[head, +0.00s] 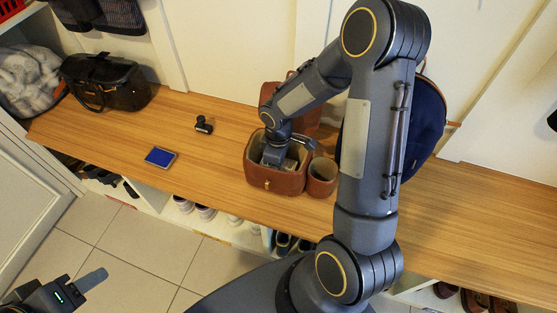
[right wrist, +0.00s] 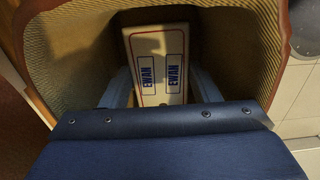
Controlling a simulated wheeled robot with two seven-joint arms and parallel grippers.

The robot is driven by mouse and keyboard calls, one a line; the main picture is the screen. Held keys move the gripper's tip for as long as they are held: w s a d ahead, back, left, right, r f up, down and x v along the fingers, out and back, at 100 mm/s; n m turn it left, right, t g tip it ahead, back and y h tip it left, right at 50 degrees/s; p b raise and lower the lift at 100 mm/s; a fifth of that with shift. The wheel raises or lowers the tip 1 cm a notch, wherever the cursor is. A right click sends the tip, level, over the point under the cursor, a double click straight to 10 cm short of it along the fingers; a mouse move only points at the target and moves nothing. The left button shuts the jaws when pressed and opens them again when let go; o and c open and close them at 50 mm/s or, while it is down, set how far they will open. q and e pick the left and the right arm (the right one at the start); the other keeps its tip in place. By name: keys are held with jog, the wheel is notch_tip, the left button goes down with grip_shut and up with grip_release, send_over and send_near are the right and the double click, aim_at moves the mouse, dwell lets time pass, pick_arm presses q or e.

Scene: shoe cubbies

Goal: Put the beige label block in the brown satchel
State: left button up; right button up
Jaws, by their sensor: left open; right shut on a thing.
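The brown satchel (head: 274,182) stands open on the wooden bench, with its flap raised at the back. My right arm reaches down into it, and the right gripper (head: 275,157) is inside its opening. In the right wrist view, the right gripper (right wrist: 158,88) is shut on the beige label block (right wrist: 156,48), which has a red border and "EWAN" in blue printed twice. The satchel's ribbed lining (right wrist: 70,62) surrounds the block and fingers. Whether the block touches the satchel floor is hidden. My left gripper (head: 80,287) is open and empty, low at the left, away from the bench.
A brown cup-like pouch (head: 321,178) is at the satchel's right side. A blue card-like block (head: 161,157) and a small black object (head: 204,124) lie on the bench (head: 110,130). A black bag (head: 104,82) stands far left, a navy bag (head: 425,125) behind my right arm. Shoes sit below.

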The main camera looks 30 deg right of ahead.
jog(key=shift+f+b, duration=1.5)
jog(key=shift+f, duration=0.4)
jog(key=o, duration=1.1)
jog(key=shift+c, duration=0.2)
jog(key=shift+r, duration=0.1)
notch_tip(320, 180, up, 8)
jog(key=p, duration=0.3)
jog(key=shift+f, duration=0.2)
